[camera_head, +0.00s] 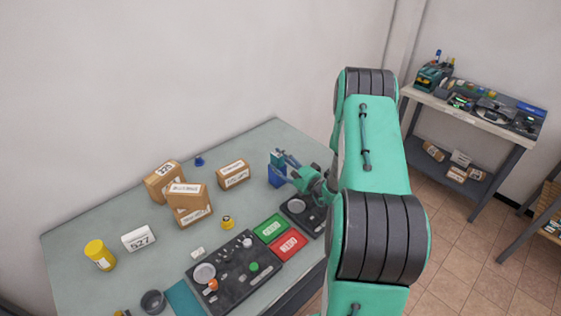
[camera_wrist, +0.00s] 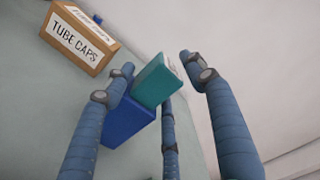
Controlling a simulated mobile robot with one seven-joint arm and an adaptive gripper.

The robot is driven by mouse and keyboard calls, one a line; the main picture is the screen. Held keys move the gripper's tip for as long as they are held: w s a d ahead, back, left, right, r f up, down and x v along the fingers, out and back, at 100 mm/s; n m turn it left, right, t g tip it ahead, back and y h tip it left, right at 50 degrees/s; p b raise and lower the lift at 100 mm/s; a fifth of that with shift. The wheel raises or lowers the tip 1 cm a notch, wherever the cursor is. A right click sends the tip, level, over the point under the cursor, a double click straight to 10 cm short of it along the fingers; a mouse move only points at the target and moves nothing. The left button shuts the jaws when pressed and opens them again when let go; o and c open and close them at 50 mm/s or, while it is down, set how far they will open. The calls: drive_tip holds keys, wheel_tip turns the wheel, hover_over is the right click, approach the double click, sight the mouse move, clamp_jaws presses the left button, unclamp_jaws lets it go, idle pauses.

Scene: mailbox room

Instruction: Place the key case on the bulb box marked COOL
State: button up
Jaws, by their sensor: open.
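A small teal block (camera_wrist: 156,80) with a pale marking on its end lies between my spread fingers in the wrist view. It stands against or on a blue block (camera_wrist: 130,121); contact between them is unclear. In the head view the blue block (camera_head: 276,181) stands near the table's back right, with my gripper (camera_head: 283,162) at its top. My gripper (camera_wrist: 157,66) is open around the teal block. I cannot tell which thing is the key case. A green box (camera_head: 270,228) and a red box (camera_head: 289,244) lie at the front; no COOL lettering is legible.
A TUBE CAPS carton (camera_wrist: 80,38) stands close by. Several cartons (camera_head: 188,203), a yellow jar (camera_head: 99,255) and a white 527 box (camera_head: 138,236) stand on the grey table (camera_head: 85,228). A dark tray (camera_head: 232,270) with small items lies in front. A side bench (camera_head: 475,115) stands right.

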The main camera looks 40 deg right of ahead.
drive_tip(key=shift+r, duration=0.15)
drive_tip(key=s+p, duration=0.1)
drive_tip(key=s, duration=1.1)
drive_tip(key=shift+p, duration=0.3)
